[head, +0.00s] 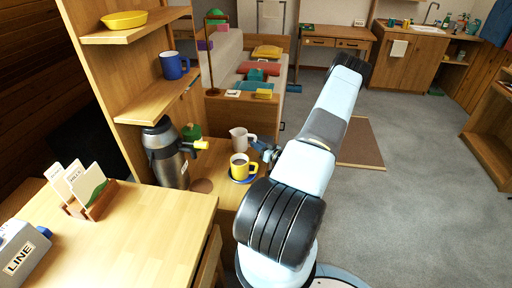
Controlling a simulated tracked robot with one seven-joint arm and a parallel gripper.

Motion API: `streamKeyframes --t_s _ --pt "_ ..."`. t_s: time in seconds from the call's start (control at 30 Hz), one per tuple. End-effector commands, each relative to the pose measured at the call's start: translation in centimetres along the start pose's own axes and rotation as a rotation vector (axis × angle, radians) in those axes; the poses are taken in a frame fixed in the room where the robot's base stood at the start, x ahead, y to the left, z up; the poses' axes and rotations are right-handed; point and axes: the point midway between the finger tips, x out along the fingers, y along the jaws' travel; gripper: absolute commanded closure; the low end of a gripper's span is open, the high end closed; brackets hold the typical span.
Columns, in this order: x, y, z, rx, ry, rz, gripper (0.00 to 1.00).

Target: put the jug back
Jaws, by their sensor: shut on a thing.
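The pale jug (239,139) is upright at the back of the low wooden table, behind a yellow mug (239,168). The mug holds something dark and sits on a blue saucer (243,181). My gripper (262,150) is at the jug's right side, shut on it; the fingertips are small and partly hidden by my arm. I cannot tell whether the jug's base touches the table. A round brown mat (202,186) lies bare on the table, to the front left of the mug.
A steel flask (166,155) with a black top stands left of the mat, with a green object (191,132) behind it. Shelves at left carry a blue mug (174,66) and a yellow bowl (125,20). A card holder (90,200) stands on the near counter.

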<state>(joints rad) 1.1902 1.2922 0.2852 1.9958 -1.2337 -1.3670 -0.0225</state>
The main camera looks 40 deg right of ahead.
Motion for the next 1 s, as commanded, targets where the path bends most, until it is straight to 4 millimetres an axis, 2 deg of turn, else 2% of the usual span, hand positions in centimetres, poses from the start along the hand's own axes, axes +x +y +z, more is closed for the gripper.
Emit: streamKeyframes --t_s 0.4,0.43,0.67,1.0 --pt "0.08 0.06 0.61 -0.002 0.001 -0.002 1.00" --pt "0.06 0.06 0.63 -0.002 0.000 -0.002 0.82" --pt "0.09 0.01 0.62 -0.002 0.000 -0.003 0.60" --pt "0.07 -0.08 0.33 -0.002 0.000 -0.003 0.58"
